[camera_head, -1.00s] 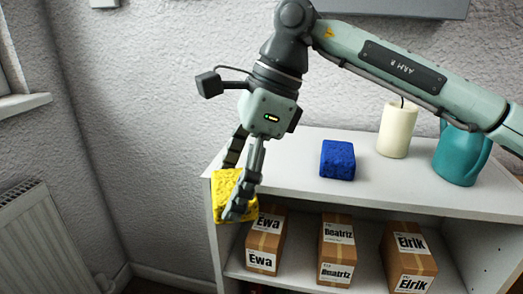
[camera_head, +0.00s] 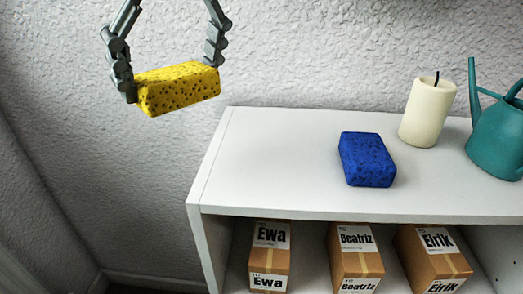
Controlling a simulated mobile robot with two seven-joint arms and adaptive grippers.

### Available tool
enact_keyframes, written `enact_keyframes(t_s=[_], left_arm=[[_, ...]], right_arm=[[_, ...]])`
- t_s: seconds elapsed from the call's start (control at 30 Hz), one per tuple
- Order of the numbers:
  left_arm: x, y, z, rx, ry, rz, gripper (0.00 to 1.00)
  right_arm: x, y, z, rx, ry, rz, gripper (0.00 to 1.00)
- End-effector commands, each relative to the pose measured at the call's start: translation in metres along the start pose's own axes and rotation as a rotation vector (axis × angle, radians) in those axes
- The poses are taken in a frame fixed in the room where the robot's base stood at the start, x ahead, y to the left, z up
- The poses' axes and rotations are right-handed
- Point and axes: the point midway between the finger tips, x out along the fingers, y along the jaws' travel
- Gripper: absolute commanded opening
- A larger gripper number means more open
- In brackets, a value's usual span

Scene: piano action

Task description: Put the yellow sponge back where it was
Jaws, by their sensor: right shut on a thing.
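The yellow sponge (camera_head: 180,88) is held at the upper left of the head view, against the wall and up to the left of the shelf unit's top. My right gripper (camera_head: 171,78) is shut on it, one finger at its left end and the other at its right end. The sponge is slightly tilted in the picture, its right end higher. It shows apart from the shelf top (camera_head: 275,165). The gripper's palm and arm are out of the frame. My left gripper is not in view.
A blue sponge (camera_head: 366,160) lies on the shelf top. A cream candle (camera_head: 427,112) and a teal watering can (camera_head: 498,138) stand to its right. The left part of the top is clear. Labelled boxes for Ewa (camera_head: 268,258), Beatriz (camera_head: 355,262) and Eirik (camera_head: 433,262) stand below.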

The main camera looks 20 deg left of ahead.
Motion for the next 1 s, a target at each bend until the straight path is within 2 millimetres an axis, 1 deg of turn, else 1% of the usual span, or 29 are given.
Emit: enact_keyframes(t_s=[0.07,0.17,0.27,0.5,0.63,0.73,0.87,1.0], left_arm=[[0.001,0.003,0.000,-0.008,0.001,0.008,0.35],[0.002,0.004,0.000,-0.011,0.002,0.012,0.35],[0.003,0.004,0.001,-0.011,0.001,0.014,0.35],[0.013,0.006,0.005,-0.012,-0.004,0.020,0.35],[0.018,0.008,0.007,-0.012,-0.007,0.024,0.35],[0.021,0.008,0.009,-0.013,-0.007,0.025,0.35],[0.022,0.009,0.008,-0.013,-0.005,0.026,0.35],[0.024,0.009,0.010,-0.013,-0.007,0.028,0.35]], right_arm=[[-0.001,0.000,0.000,0.018,0.000,-0.007,0.53],[0.000,-0.006,-0.006,0.029,0.001,-0.010,0.53],[0.006,-0.022,-0.020,0.033,0.002,-0.009,0.53],[0.024,-0.067,-0.063,0.032,0.002,-0.010,0.53],[0.031,-0.084,-0.080,0.031,0.002,-0.010,0.53],[0.035,-0.091,-0.087,0.028,0.001,-0.010,0.53],[0.039,-0.094,-0.091,0.026,0.001,-0.009,0.53],[0.055,-0.093,-0.098,0.026,0.004,-0.008,0.53]])
